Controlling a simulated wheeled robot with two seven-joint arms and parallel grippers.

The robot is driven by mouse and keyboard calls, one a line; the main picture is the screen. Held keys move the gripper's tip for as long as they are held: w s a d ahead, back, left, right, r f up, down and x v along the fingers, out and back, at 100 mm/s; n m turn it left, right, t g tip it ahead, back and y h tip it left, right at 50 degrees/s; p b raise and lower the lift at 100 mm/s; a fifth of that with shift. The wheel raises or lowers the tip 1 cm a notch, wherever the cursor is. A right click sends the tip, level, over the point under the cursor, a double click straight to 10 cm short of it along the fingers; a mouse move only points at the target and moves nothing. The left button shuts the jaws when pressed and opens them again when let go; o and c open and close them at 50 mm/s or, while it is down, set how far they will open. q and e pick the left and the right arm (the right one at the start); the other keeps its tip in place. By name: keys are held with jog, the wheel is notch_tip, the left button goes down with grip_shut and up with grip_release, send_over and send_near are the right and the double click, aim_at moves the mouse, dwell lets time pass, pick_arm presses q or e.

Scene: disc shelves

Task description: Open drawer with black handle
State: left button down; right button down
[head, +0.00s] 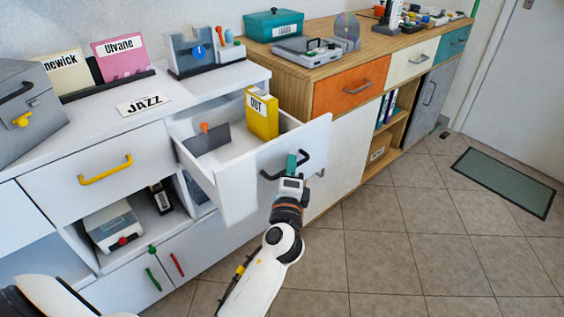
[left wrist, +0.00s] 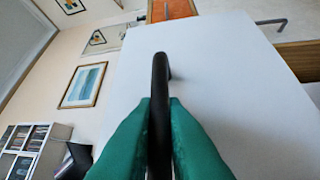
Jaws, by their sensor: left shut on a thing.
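The white drawer (head: 235,192) with the black handle (head: 309,160) stands pulled out from the white cabinet in the head view. Inside it are a yellow box labelled OUT (head: 262,115) and a grey divider (head: 207,140) with an orange piece. My left gripper (head: 291,164) is at the drawer front, its green fingers shut on the black handle. In the left wrist view the black handle (left wrist: 160,80) runs between the two green fingers (left wrist: 160,120), in front of the white drawer face (left wrist: 220,75). My right gripper does not show.
A closed drawer with a yellow handle (head: 106,170) is left of the open one. Below are doors with a green handle (head: 153,279) and a red handle (head: 177,264). A wooden cabinet (head: 290,88) adjoins at right. Tiled floor (head: 400,235) in front is clear.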

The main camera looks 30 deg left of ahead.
pick_arm(q)
jog(key=shift+s+d+f, duration=0.1)
jog(key=shift+s+d, duration=0.1)
jog(key=shift+d, duration=0.3)
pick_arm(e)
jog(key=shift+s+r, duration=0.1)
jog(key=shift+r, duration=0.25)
pick_arm(q)
jog(key=c, duration=1.8)
grip_release()
jog(key=shift+o, duration=0.2)
